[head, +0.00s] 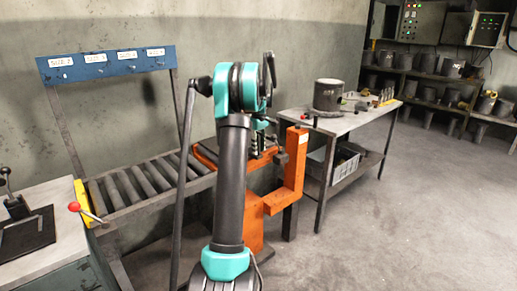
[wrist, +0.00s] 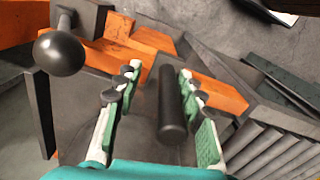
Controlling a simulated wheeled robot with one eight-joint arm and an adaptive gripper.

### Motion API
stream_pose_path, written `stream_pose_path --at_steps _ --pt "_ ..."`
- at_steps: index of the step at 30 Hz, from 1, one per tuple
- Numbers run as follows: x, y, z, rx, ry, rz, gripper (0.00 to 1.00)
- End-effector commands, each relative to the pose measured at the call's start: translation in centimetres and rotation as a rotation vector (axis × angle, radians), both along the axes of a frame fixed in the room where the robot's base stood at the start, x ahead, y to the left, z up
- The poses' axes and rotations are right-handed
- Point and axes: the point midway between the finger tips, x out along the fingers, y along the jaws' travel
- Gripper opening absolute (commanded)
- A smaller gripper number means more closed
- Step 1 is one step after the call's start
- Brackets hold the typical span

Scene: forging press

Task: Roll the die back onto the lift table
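My gripper (wrist: 157,76) is open in the wrist view, its green-and-white fingers on either side of a dark round bar (wrist: 172,110). The bar looks like a handle, and I see a gap on both sides of it. Below it is a dark flat surface (wrist: 85,125), which may be the die; I cannot tell for sure. Orange framework surrounds it, also seen in the head view as an orange stand (head: 295,170), probably the lift table. In the head view my arm hides most of the gripper and the die area.
A roller conveyor (head: 140,183) runs left of the orange stand and shows at lower right in the wrist view (wrist: 275,152). A black ball-ended lever (wrist: 60,52) is close left of my gripper. A steel table (head: 345,122) with a dark cylinder (head: 328,96) stands right. Floor at right is clear.

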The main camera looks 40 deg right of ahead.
Motion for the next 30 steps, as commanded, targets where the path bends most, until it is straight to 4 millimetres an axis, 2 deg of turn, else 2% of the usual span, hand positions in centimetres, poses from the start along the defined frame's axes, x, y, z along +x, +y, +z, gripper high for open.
stream_pose_path --at_steps 5,8,21,25,30 --pt "0.0 0.1 0.2 0.002 0.0 0.001 0.39" --pt "0.0 0.1 1.2 0.002 0.0 0.001 0.39" --pt "0.0 0.0 9.4 0.001 0.0 0.0 0.39" --pt "0.0 0.0 11.0 0.001 0.0 0.0 0.39" --pt "0.0 0.0 11.9 0.0 0.0 -0.001 0.39"
